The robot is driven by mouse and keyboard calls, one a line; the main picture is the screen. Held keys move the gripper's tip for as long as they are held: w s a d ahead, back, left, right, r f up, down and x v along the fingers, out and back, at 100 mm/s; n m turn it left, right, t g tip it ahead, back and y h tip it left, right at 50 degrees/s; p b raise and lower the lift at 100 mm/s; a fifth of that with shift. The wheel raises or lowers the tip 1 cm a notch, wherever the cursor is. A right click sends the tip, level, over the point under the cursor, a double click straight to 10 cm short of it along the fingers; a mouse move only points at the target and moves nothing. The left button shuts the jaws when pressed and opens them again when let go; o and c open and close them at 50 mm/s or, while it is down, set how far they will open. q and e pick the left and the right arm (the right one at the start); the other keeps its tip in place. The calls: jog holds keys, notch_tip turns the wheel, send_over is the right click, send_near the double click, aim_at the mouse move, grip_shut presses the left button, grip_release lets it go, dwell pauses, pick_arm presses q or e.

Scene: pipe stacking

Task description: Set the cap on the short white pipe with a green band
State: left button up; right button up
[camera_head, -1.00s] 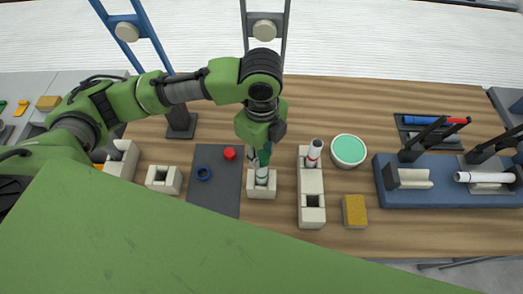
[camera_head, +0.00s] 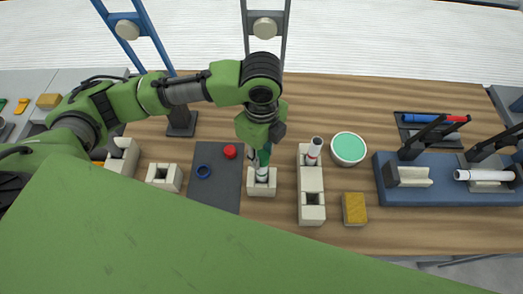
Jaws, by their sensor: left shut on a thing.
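My left gripper (camera_head: 259,156) points down over a cream holder block (camera_head: 262,189). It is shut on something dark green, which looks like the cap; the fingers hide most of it. A short white pipe (camera_head: 262,174) stands upright in that block, directly under the gripper. A greenish tint shows near the pipe's top, close to the fingers. I cannot tell whether the cap touches the pipe. My right gripper is not in view.
A dark mat (camera_head: 217,197) to the left holds a red cap (camera_head: 230,152) and a blue ring (camera_head: 203,171). Beyond are a green-topped tub (camera_head: 348,148), a yellow sponge (camera_head: 354,209) and a blue fixture (camera_head: 430,194).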

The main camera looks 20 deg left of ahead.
aim_at(262, 156)
pick_arm(q)
jog(key=shift+p, duration=0.9)
dwell(0.8)
jog(key=shift+f+p, duration=0.4)
jog(key=shift+p, duration=0.4)
dwell(1.1)
jog(key=o, duration=1.4)
jog(key=shift+c, duration=0.2)
jog(key=shift+r, duration=0.1)
jog(key=shift+r+p, duration=1.2)
jog(key=shift+p, duration=0.35)
jog(key=shift+r+p, duration=0.5)
jog(key=shift+r, duration=1.7)
